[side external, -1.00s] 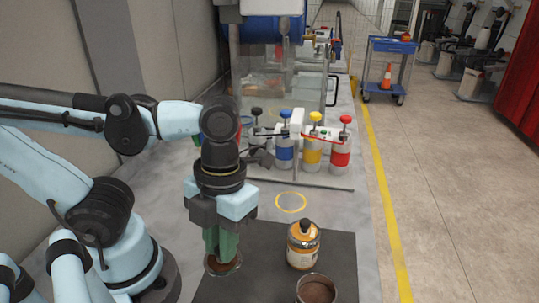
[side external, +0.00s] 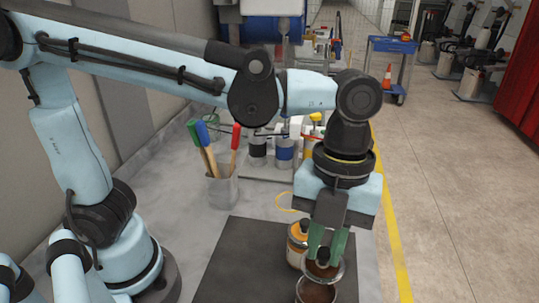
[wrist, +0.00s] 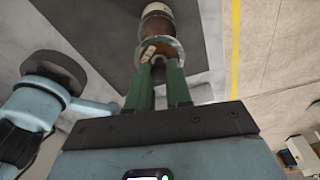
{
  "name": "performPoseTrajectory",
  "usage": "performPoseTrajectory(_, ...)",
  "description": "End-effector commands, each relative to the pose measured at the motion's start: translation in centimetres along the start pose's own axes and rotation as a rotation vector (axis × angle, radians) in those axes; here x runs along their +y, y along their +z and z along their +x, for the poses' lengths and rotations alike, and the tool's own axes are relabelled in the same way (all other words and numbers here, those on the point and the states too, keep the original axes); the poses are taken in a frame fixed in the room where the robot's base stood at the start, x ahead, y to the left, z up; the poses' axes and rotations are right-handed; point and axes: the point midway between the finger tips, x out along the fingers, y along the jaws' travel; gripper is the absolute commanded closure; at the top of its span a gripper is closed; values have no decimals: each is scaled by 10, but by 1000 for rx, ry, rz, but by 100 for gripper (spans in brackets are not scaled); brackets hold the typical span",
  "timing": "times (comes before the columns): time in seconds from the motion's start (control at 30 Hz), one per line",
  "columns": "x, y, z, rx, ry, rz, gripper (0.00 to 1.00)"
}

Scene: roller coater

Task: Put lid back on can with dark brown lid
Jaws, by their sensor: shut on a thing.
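My gripper (side external: 323,256) is shut on the lid (side external: 335,272), a round disc with a brown middle and a pale metallic rim. It holds the lid just above the open can (side external: 317,292), which has brown content and stands at the front of the dark mat (side external: 245,270). Lid and can overlap in the side view; I cannot tell whether they touch. In the wrist view, the lid (wrist: 176,50) is at the green fingertips (wrist: 160,72), with the brown can (wrist: 157,25) beyond it. The can's lower part is cut off in the side view.
A cup (side external: 221,186) of coloured-handled brushes and several bottles (side external: 285,150) stand farther back. The mat's left part is clear.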

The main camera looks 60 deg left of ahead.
Motion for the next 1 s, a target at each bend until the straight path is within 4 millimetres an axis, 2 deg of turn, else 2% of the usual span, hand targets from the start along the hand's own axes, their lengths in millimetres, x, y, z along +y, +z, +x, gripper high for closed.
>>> performPoseTrajectory(0.6,0,8,50,0,-1,0,100)
performPoseTrajectory(1.0,1,9,60,0,0,0,100)
